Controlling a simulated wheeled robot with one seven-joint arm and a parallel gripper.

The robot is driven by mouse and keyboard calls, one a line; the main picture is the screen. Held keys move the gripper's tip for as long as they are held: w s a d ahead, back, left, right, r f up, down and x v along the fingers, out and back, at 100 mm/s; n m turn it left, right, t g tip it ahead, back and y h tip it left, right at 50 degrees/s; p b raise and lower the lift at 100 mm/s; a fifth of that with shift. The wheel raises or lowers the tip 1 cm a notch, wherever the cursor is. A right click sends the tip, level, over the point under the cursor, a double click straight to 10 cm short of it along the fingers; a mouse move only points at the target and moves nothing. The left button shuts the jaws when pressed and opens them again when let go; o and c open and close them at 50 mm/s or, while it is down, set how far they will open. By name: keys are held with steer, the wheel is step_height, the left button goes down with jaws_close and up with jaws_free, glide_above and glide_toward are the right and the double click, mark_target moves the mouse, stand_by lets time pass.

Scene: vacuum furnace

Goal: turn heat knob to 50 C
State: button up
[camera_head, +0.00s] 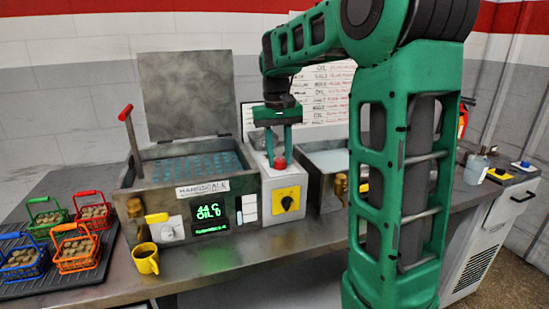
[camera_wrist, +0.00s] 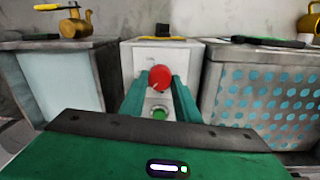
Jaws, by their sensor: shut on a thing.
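A red knob (camera_head: 280,163) stands on top of the white control box (camera_head: 268,190) between two metal tanks. It also shows in the wrist view (camera_wrist: 159,76), with a pale mark on its face. My gripper (camera_head: 279,154) points down from above, its two green fingers on either side of the red knob and shut on it. A green round button (camera_wrist: 159,112) lies beside the knob in the wrist view. A display (camera_head: 210,213) on the left tank's front reads 44 C OIL in green. Whether the red knob is the heat knob cannot be told from its markings.
The left tank (camera_head: 128,184) has its lid up and a red-handled lever. A black knob (camera_head: 287,203) on a yellow plate and a white knob (camera_head: 170,231) face forward. A yellow mug (camera_head: 146,262) and several colored baskets (camera_head: 76,250) stand left. The right tank (camera_head: 323,168) adjoins the box.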

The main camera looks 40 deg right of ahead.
mark_target(276, 159)
steer(key=shift+m, duration=0.6)
steer(key=shift+a, duration=0.1)
steer(key=shift+w, duration=0.1)
steer(key=o, duration=1)
steer(key=shift+o, duration=0.2)
steer(key=r, duration=0.8)
steer(key=shift+w+a+r, duration=0.2)
steer(key=shift+a, duration=0.05)
steer(key=shift+r, duration=1.1)
